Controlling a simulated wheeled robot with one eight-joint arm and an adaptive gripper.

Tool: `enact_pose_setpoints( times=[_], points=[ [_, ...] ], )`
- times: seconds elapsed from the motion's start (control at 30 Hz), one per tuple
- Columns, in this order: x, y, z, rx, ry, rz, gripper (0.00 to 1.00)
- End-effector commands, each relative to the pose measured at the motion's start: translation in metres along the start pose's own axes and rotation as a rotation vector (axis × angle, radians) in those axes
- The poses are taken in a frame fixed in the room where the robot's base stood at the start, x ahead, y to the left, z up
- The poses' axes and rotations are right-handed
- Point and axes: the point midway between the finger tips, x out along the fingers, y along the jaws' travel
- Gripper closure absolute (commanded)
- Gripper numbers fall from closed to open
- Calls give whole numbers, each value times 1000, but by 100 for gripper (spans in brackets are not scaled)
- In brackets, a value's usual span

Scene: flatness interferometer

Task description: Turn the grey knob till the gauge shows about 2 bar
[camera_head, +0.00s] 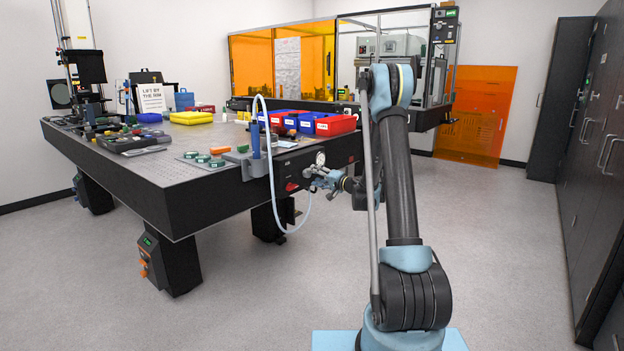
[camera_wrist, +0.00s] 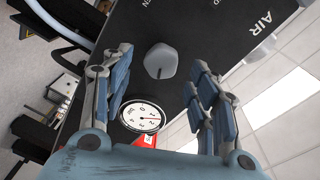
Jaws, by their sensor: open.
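The grey knob (camera_wrist: 160,62) sits on a dark panel in the wrist view, between the two fingers of my gripper (camera_wrist: 160,78). The fingers are open, one on each side of the knob, with gaps visible. The round white gauge (camera_wrist: 143,117) is beside the knob, nearer my wrist; it has black marks and a thin needle, and its reading is too small to tell surely. In the head view the gauge (camera_head: 320,158) shows small at the table's front edge, and my gripper (camera_head: 325,179) is just below it. The knob is hard to make out there.
A red part (camera_head: 291,187) is on the dark panel left of my gripper. A white hose (camera_head: 305,215) loops down nearby from a blue upright tool (camera_head: 255,140). Red and blue bins (camera_head: 335,125) stand on the table above. The floor in front is clear.

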Motion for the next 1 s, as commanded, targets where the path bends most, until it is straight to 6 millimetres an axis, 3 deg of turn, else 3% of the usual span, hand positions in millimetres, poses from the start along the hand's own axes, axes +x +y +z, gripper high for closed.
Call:
enact_pose_setpoints(
  times=[0.2,0.43,0.63,1.0],
  points=[
    [-44,1,-2,0,3,2,46],
    [-76,2,-1,0,1,1,46],
    [-87,2,0,0,1,1,46],
    [-87,2,0,14,0,1,45]
  ],
)
